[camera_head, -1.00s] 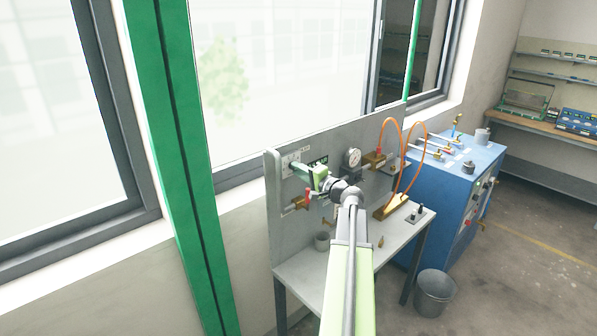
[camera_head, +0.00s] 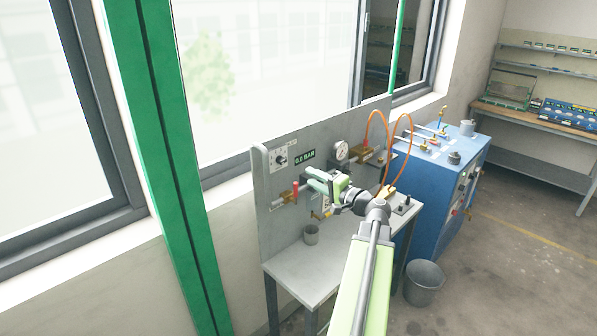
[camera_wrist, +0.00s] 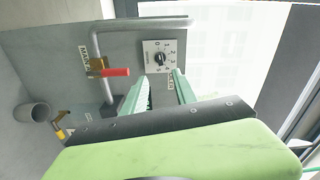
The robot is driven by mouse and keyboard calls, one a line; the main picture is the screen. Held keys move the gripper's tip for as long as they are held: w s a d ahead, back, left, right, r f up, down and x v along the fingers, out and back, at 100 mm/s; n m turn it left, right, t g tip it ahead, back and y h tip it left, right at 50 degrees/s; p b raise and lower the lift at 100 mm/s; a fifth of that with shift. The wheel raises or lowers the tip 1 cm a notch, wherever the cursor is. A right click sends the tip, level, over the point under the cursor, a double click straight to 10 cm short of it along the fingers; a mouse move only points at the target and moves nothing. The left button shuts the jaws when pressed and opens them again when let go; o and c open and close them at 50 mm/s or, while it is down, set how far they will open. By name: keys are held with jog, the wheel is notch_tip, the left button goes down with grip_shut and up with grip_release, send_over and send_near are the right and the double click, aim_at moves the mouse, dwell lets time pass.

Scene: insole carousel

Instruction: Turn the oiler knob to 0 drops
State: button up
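A white dial plate with a black knob (camera_head: 281,160), which I take for the oiler knob, is on the upper left of the grey panel. It shows in the wrist view too (camera_wrist: 159,58), with numbers around it; the lettering and exact setting are too small to read. My gripper (camera_head: 309,180) is in front of the panel, lower and to the right of the knob in the head view. In the wrist view its two green fingers (camera_wrist: 161,77) are apart with nothing between them. The knob lies beyond the fingertips, not touched.
A red-handled brass valve (camera_head: 294,192) is below the dial, with a grey pipe beside it in the wrist view. A 0.0 BAR display (camera_head: 305,157), a pressure gauge (camera_head: 340,151) and orange hoses are to the right.

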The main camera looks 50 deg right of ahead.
jog(key=s, duration=0.4)
jog(key=shift+a, duration=0.15)
